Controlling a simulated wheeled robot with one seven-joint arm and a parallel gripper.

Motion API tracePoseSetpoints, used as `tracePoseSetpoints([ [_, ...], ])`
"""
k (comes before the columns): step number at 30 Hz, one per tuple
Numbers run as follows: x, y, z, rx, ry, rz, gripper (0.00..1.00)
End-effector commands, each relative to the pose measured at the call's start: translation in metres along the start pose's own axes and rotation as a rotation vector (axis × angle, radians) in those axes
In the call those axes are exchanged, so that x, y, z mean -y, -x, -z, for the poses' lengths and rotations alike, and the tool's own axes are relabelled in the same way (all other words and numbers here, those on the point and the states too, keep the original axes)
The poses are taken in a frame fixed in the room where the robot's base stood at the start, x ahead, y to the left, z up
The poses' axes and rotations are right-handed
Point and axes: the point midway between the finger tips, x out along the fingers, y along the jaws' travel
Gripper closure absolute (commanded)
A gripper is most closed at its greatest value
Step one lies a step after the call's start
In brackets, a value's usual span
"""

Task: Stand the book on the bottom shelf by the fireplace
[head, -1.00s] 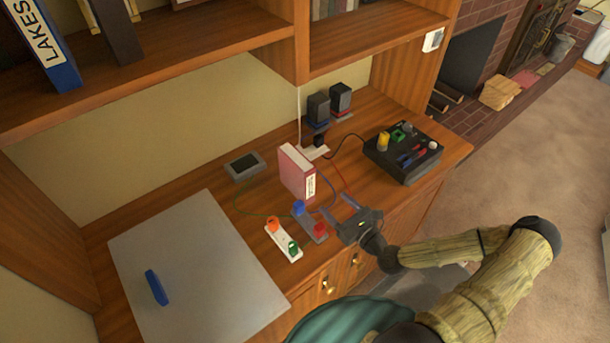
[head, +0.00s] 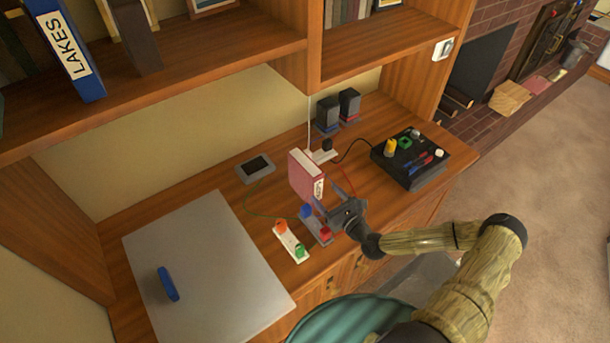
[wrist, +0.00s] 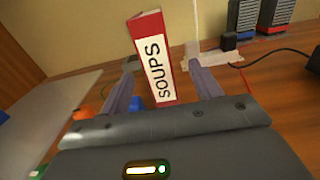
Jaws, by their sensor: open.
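A red book (head: 303,174) stands upright on the wooden counter, its white spine label facing my gripper. In the wrist view the book (wrist: 148,45) reads "SOUPS" and shows between my two fingers, seemingly just beyond them. My gripper (head: 328,201) is open, its fingers pointing at the book's spine; the fingers also show in the wrist view (wrist: 165,90). Whether a finger touches the book I cannot tell. The shelf above the counter (head: 200,75) holds a blue "LAKES" book (head: 68,50). The brick fireplace (head: 490,70) is at the upper right.
A white strip with coloured knobs (head: 291,243) and a grey one (head: 316,227) lie close below my gripper. A black box with knobs (head: 410,160), speakers (head: 338,109), thin wires and a grey panel (head: 205,275) share the counter. Its front right part is clear.

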Motion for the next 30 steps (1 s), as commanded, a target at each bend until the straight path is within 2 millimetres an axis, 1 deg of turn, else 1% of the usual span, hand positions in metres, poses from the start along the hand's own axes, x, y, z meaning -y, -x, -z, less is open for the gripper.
tracePoseSetpoints([
  [1, -0.001, -0.01, -0.003, 0.0, 0.001, -0.002, 0.36],
  [3, -0.001, -0.021, -0.003, 0.0, 0.002, -0.002, 0.36],
  [6, -0.001, -0.033, -0.002, 0.0, 0.001, -0.002, 0.36],
  [9, 0.0, -0.038, 0.0, -0.001, -0.001, 0.0, 0.36],
  [17, 0.0, -0.038, 0.0, -0.001, -0.001, 0.0, 0.36],
  [20, -0.001, -0.041, -0.002, 0.0, -0.001, -0.001, 0.36],
  [23, -0.003, -0.051, -0.005, 0.0, 0.001, -0.002, 0.36],
  [27, -0.006, -0.07, -0.007, -0.001, 0.0, -0.002, 0.36],
  [30, -0.005, -0.082, -0.005, 0.0, 0.002, -0.002, 0.36],
])
